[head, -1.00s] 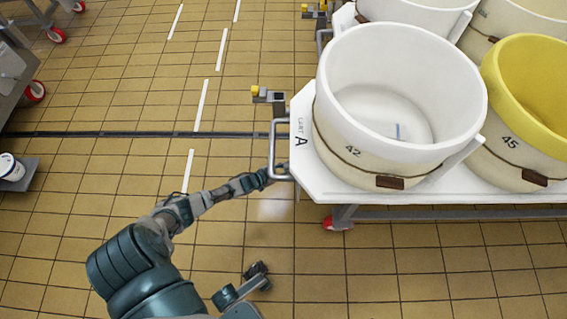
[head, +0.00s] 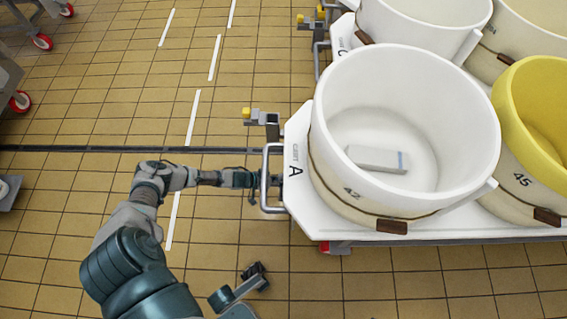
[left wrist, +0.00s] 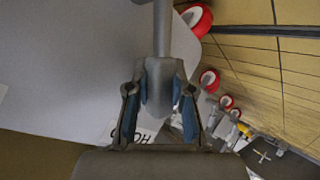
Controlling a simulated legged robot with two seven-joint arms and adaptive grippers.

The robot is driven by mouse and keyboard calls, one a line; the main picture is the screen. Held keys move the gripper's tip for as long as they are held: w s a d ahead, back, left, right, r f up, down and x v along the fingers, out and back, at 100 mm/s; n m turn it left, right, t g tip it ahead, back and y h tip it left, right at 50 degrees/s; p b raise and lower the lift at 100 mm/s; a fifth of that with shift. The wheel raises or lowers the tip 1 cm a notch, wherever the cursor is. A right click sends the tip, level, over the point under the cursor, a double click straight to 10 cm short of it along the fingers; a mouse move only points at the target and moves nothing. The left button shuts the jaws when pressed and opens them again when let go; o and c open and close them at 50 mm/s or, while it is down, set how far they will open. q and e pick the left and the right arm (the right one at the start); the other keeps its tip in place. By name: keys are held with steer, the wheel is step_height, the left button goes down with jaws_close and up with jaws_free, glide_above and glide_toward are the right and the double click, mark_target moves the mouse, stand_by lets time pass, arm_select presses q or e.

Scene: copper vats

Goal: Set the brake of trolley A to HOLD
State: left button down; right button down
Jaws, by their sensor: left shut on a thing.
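Trolley A (head: 300,150) is a white platform on the right in the head view, marked "CART A". A grey tube handle (head: 264,165) stands at its left end. My left gripper (head: 262,180) is at that end, level with the handle's middle and partly hidden by it. In the left wrist view its two fingers (left wrist: 160,100) are shut on a grey lever (left wrist: 161,40), apparently the brake lever, with a widened end. A white label reading HOLD (left wrist: 140,134), upside down, shows behind the fingers and is partly covered.
A white vat (head: 400,110) marked 42 stands on trolley A with a grey block inside. A yellow vat (head: 540,110) is beside it. A grey bracket with a yellow knob (head: 255,115) juts from the trolley's end. Open tiled floor (head: 110,220) lies to the left.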

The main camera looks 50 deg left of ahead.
arm_select(q)
steer(key=shift+w+a+r, duration=0.1)
steer(key=shift+w+a, duration=0.1)
steer(key=c, duration=1.1)
jaws_free()
steer(key=shift+o, duration=0.4)
steer(key=v, duration=1.1)
steer(key=shift+s+a, duration=0.25)
steer(key=shift+s, duration=0.05)
steer(key=shift+r, duration=0.15)
